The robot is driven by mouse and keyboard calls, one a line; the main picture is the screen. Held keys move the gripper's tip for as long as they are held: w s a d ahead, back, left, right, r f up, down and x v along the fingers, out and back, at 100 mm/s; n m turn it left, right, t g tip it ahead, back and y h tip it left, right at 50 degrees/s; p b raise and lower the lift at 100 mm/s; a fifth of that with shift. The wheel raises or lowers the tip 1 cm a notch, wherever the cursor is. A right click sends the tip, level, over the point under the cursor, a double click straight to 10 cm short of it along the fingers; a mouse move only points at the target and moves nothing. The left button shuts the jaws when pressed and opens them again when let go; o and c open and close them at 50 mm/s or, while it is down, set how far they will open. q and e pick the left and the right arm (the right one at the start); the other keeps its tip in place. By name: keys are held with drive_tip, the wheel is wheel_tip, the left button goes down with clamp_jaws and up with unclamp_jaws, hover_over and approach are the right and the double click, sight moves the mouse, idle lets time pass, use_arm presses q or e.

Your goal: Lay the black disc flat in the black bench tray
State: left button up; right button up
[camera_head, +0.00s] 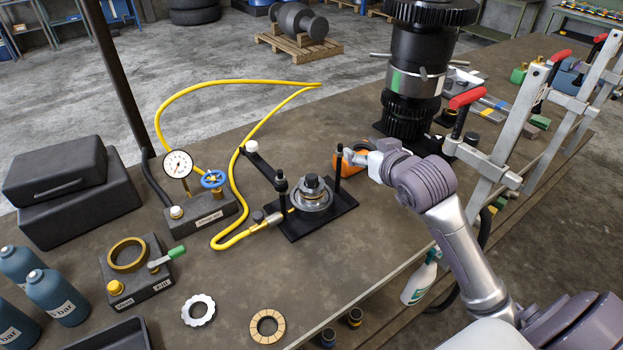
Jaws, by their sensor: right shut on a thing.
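The black bench tray (75,346) is at the bottom left, cut off by the picture's lower edge; the part in view looks empty. My right gripper (360,157) is over the middle of the bench, just right of the fixture's right post. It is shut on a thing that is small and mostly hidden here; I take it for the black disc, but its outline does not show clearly. The tray is far to the left of this gripper. My left gripper is not in view.
A black-based fixture (318,222) with upright posts stands beside the right gripper. A yellow hose (236,190), gauge block (205,214), ring block (150,284), white ring (198,310) and tan ring (267,326) lie leftward. A tall black gear assembly (415,60) and clamps stand right.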

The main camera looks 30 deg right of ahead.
sight(314, 182)
drive_tip(key=shift+d+r, duration=0.25)
drive_tip(key=shift+d, duration=0.05)
drive_tip(key=w+a+f+p, duration=0.1)
drive_tip(key=w+a+f, duration=0.1)
drive_tip(key=a, duration=0.1)
drive_tip(key=w+a+f+p, duration=0.1)
drive_tip(key=w+a+f, duration=0.1)
drive_tip(key=a, duration=0.1)
drive_tip(key=w+a+f+p, duration=0.1)
drive_tip(key=w+a+f, duration=0.1)
drive_tip(key=a+f, duration=0.1)
drive_tip(key=shift+w+a, duration=0.3)
drive_tip(key=shift+w, duration=0.1)
wheel_tip(314, 182, down, 3)
drive_tip(key=shift+f+p, duration=0.1)
drive_tip(key=shift+p, duration=0.85)
drive_tip(key=shift+f, duration=0.25)
drive_tip(key=shift+f, duration=0.2)
drive_tip(key=o, duration=1.3)
